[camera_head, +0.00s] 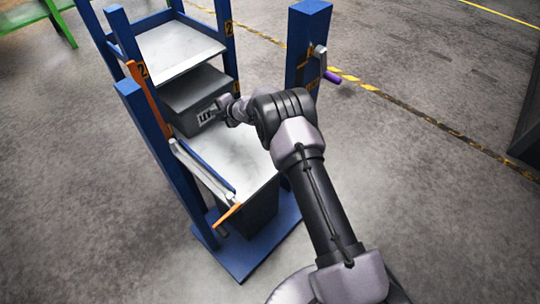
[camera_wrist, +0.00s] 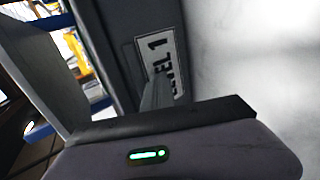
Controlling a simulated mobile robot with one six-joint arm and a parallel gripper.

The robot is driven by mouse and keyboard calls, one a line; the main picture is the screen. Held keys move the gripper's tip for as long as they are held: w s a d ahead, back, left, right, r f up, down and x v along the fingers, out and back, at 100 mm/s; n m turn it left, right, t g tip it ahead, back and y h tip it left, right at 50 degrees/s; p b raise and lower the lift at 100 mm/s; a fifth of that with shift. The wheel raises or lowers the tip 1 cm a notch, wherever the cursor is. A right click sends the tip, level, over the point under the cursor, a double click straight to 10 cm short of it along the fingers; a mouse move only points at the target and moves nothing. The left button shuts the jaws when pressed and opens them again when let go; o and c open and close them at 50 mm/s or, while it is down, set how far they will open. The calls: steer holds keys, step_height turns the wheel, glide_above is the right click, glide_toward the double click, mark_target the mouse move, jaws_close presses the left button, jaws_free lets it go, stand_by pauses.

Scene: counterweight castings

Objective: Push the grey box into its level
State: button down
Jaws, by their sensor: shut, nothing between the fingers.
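The grey box (camera_head: 190,92) sits on the white shelf surface of the blue rack, partly under the upper white shelf (camera_head: 178,46). Its front face carries a white label (camera_head: 206,116), which reads LEVEL 1 in the wrist view, where the dark front face (camera_wrist: 118,45) fills the upper middle. My gripper (camera_head: 222,106) is shut and empty at the right part of the box's front face. In the wrist view its fingers (camera_wrist: 157,92) overlap the label's lower edge. Whether they touch cannot be told. The box's rear is hidden.
White shelf surface (camera_head: 240,158) lies bare in front of the box. An orange bar (camera_head: 146,95) and a grey bar with orange end (camera_head: 205,172) line the rack's left side.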

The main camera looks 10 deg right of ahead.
mark_target(210, 105)
steer(key=shift+w+a+r, duration=0.1)
steer(key=shift+w+a, duration=0.1)
steer(key=shift+w+a+p, duration=0.45)
steer(key=shift+w+p, duration=0.1)
steer(key=shift+w, duration=0.1)
steer(key=shift+w+a+b, duration=0.3)
steer(key=shift+w+a, duration=0.55)
steer(key=shift+w, duration=0.3)
